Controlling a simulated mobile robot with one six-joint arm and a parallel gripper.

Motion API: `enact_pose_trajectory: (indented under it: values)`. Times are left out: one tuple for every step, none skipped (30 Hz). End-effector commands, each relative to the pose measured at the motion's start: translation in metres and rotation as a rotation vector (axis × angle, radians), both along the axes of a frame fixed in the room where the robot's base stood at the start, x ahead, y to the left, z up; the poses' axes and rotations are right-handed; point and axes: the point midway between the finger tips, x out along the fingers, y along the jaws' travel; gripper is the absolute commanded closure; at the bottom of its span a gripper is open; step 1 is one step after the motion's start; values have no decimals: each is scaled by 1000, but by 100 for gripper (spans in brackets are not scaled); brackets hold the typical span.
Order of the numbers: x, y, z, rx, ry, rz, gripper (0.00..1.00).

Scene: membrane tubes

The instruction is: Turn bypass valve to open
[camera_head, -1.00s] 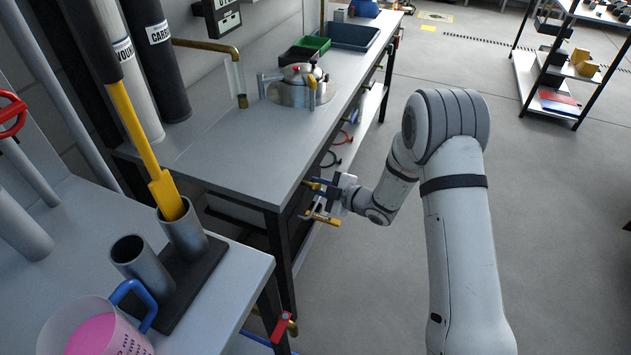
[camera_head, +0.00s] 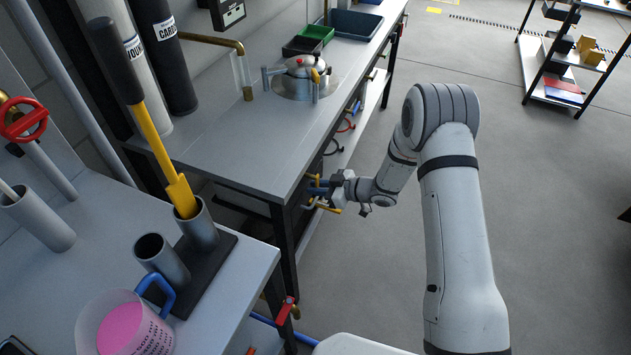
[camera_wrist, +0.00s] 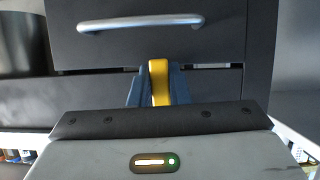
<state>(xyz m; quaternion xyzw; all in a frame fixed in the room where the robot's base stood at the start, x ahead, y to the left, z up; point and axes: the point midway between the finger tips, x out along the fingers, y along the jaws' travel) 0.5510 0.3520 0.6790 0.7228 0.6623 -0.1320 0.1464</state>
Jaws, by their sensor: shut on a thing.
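My gripper (camera_wrist: 159,82), with blue fingers, is shut on a yellow handle (camera_wrist: 159,80) in front of a dark drawer unit. In the head view, my gripper (camera_head: 318,188) is at the bench's front side, below the top, with yellow parts above and below the fingers. A red lever on a brass fitting (camera_head: 287,310) with a blue pipe is lower, under the near bench's corner, apart from my gripper. No label shows which of these is the bypass valve. The base of the yellow handle is hidden.
A grey workbench (camera_head: 225,150) bears a steel vessel (camera_head: 305,82) and trays. The near bench holds a yellow-shafted tool in a tube holder (camera_head: 222,255) and a jug of pink liquid (camera_head: 120,325). A drawer handle (camera_wrist: 140,23) is above my fingers.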

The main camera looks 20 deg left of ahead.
Motion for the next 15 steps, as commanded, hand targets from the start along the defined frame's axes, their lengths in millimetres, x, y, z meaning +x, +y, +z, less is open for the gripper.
enact_pose_trajectory:
  values:
    - [0, 1, 3, 4, 12, 0, 100]
    - [0, 1, 3, 6, 19, 1, 100]
    - [0, 1, 3, 6, 28, 1, 100]
    - [-1, 1, 3, 7, 33, 2, 100]
    - [-1, 1, 3, 8, 37, 1, 100]
    - [-1, 2, 3, 8, 42, 1, 100]
    - [-1, 2, 3, 9, 45, 1, 100]
    - [-1, 2, 3, 10, 47, 1, 100]
    - [-1, 2, 3, 10, 49, 0, 100]
    - [-1, 2, 3, 10, 50, 1, 100]
    - [-1, 2, 3, 10, 50, 1, 100]
    - [-1, 2, 3, 11, 51, 0, 100]
    - [-1, 2, 3, 11, 50, 1, 100]
    - [-1, 2, 3, 11, 50, 1, 100]
    - [0, 2, 3, 11, 50, 1, 100]
